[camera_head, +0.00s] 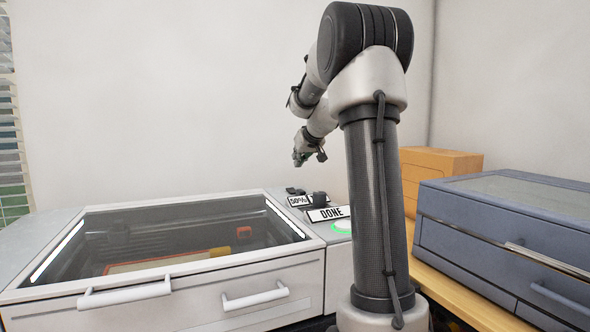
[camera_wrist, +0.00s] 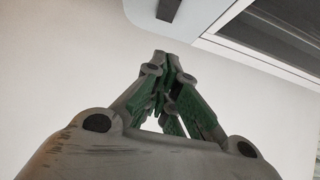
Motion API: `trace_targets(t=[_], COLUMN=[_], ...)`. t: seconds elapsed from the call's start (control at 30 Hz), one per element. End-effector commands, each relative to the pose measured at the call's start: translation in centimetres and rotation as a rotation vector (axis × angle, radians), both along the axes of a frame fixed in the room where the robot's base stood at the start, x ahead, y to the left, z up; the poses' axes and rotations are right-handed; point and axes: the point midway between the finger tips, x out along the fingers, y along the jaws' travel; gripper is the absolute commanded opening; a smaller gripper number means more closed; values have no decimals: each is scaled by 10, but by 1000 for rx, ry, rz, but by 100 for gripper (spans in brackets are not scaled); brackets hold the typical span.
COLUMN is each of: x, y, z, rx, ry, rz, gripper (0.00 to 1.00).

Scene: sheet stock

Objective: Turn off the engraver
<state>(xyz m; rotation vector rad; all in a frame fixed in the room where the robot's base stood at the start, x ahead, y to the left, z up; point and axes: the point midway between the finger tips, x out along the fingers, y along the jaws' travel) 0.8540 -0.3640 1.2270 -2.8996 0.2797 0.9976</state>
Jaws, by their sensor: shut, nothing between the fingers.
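The engraver (camera_head: 190,278) is a white machine with a dark glass lid at the left in the head view. Under the glass a pale sheet and a small orange-red item show. Its right-hand panel carries a "DONE" sign (camera_head: 328,213), a sign reading about "50%" (camera_head: 299,201), a dark knob (camera_head: 320,198) and a green-lit ring (camera_head: 342,226). My gripper (camera_head: 309,160) is in the air above the back of this panel, touching nothing. In the wrist view my gripper (camera_wrist: 164,58) has its green-padded fingers together and empty. A corner of the engraver (camera_wrist: 245,40) shows at the upper right there.
A blue-grey machine (camera_head: 510,235) with a lid stands at the right on a wooden bench (camera_head: 455,295). A wooden box (camera_head: 437,170) sits behind it. Two handles (camera_head: 125,294) project from the engraver's front.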

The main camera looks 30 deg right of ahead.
Motion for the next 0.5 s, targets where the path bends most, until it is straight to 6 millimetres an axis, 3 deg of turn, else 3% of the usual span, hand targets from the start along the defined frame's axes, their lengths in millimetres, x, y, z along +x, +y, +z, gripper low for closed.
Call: trace_targets(t=[0.4,0.5], x=[66,69], y=[-12,-13], z=[-54,-69], rx=[0,2], ry=[3,3], rz=[1,0], gripper=[0,0])
